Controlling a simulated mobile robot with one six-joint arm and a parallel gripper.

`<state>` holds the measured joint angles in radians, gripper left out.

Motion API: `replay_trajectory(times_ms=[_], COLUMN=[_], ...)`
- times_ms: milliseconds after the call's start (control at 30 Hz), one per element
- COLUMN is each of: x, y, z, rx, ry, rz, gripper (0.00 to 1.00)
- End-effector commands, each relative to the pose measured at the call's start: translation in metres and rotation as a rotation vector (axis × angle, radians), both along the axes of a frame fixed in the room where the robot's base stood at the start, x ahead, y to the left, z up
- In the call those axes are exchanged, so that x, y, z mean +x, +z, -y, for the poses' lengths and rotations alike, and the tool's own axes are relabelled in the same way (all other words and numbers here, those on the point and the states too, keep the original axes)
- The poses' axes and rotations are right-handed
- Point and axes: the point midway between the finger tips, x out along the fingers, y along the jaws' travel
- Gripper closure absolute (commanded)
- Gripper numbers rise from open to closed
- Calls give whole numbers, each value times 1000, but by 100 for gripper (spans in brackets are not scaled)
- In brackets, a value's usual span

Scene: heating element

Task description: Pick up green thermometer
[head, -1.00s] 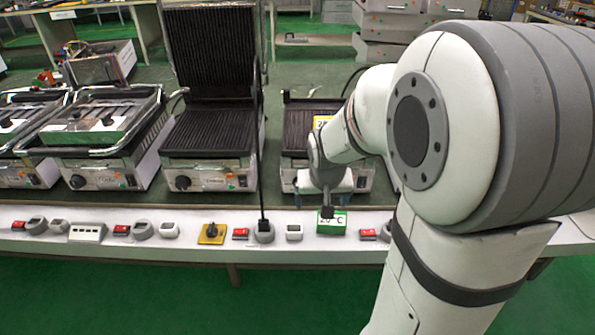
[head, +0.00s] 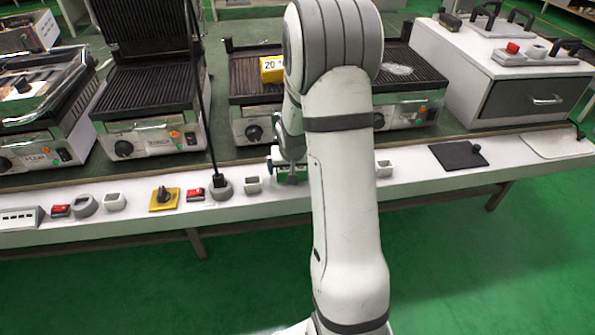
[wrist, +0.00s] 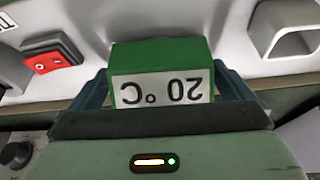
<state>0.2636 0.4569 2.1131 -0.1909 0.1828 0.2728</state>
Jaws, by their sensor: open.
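The green thermometer (wrist: 160,55) is a small block with a white "20 °C" label, upside down in the wrist view. It sits on the white shelf edge, between the two dark fingers of my gripper (wrist: 163,82). The fingers are open, one on either side of the block, and I cannot tell whether either touches it. In the head view my gripper (head: 291,172) is low at the white shelf, and my arm hides most of the thermometer.
A red switch (wrist: 53,60) and a white hollow block (wrist: 285,30) flank the thermometer. A yellow thermometer (head: 271,69) stands on the grill behind. A black cable (head: 200,90) runs to a grey socket (head: 221,187) on the left. Grills line the table behind.

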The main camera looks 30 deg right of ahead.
Motion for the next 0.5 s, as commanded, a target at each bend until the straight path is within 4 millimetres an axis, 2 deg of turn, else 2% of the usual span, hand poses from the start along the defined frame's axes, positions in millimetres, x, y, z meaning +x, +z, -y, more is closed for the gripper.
replay_trajectory(times_ms=[100,333,500], x=[3,3,3], y=[-8,-8,-8], z=[1,1,0], rx=[0,1,1], ry=[-1,0,0], rz=[0,1,1], gripper=[0,1,15])
